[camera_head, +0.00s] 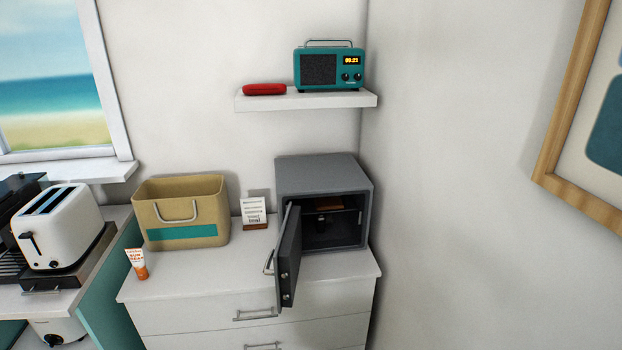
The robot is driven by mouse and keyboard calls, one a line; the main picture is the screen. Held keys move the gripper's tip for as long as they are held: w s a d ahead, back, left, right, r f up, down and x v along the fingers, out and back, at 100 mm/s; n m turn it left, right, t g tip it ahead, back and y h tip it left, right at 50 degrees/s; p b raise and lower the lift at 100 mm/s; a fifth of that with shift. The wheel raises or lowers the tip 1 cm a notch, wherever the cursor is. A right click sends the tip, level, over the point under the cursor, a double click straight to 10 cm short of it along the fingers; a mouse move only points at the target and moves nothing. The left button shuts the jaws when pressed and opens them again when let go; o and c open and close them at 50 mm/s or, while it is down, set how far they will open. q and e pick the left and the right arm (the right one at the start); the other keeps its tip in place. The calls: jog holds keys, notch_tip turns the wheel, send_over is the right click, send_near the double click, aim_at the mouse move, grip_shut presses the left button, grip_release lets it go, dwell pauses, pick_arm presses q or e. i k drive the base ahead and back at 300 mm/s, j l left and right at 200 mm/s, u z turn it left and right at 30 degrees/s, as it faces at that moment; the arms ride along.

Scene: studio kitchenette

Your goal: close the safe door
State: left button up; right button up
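The grey safe (318,176) stands on the right part of a white chest of drawers, close to the corner wall. Its dark grey door (290,256) is hinged on the left and stands wide open, swung out over the front edge of the chest. A metal handle (268,263) shows on the door's left face, and bolts show on its edge. Inside the safe are a shelf with a brown item (323,204) on it and a small dark object below, too dim to tell. Neither of my grippers is in view.
A tan basket (181,203), an orange and white tube (137,264) and a small card on a stand (254,213) share the chest top (205,268). A toaster (58,228) is at left. A wall shelf (306,100) holds a teal radio (329,68) and a red case (264,89).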

aim_at(286, 255)
jog(key=i+j+z, duration=0.15)
jog(key=j, duration=0.3)
jog(key=i+j+z, duration=0.15)
jog(key=j, duration=0.25)
jog(key=i+j+z, duration=0.15)
jog(key=j, duration=0.3)
jog(key=j+z, duration=0.15)
jog(key=j, duration=0.35)
